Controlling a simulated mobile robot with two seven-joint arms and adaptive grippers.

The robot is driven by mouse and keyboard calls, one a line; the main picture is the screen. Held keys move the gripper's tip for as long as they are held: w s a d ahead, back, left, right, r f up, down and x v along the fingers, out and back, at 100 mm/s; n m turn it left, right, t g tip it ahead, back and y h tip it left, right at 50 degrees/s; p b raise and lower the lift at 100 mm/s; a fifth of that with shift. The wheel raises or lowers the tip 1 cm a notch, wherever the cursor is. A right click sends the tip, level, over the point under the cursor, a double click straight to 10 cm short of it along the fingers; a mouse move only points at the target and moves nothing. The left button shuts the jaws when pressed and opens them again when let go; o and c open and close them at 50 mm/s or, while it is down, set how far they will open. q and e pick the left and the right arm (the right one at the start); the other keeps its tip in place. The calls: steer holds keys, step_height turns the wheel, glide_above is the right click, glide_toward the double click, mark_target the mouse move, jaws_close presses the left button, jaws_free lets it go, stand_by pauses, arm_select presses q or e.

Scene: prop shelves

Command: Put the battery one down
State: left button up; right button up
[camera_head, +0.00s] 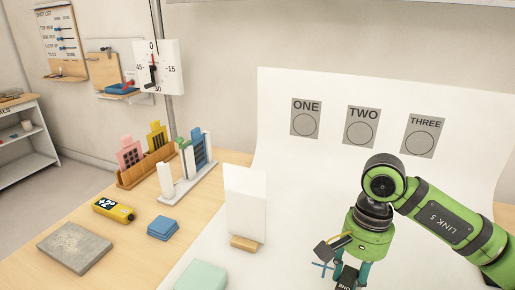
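My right gripper (348,268) hangs low at the bottom of the head view, pointing down over the white backdrop sheet. A dark block, which looks like battery one (346,284), shows between its fingers with "ONE" lettered on it, and the gripper appears shut on it. The lower part of the block is cut off by the picture's bottom edge, so I cannot tell whether it touches the sheet. My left gripper is not in view.
Grey cards marked ONE (306,105), TWO (362,113) and THREE (425,123) are on the upright backdrop (280,85). A white card in a wooden foot (245,205) stands left of my gripper. A yellow device (114,210), grey slab (74,248) and blue block (163,228) lie farther left.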

mark_target(344, 288)
steer(key=n, duration=0.1)
steer(key=s+a+n+p, duration=0.1)
steer(key=n, duration=0.2)
steer(key=shift+s+a+r+h+p, duration=0.15)
steer(key=shift+a+r+h+p, duration=0.15)
steer(key=shift+r+p, duration=0.1)
steer(key=n, duration=0.1)
steer(key=s+a+n+p, duration=0.1)
steer(key=shift+f+n, duration=0.15)
steer(key=shift+n, duration=0.25)
steer(key=shift+f+n+g, duration=0.15)
steer(key=shift+n+g, duration=0.15)
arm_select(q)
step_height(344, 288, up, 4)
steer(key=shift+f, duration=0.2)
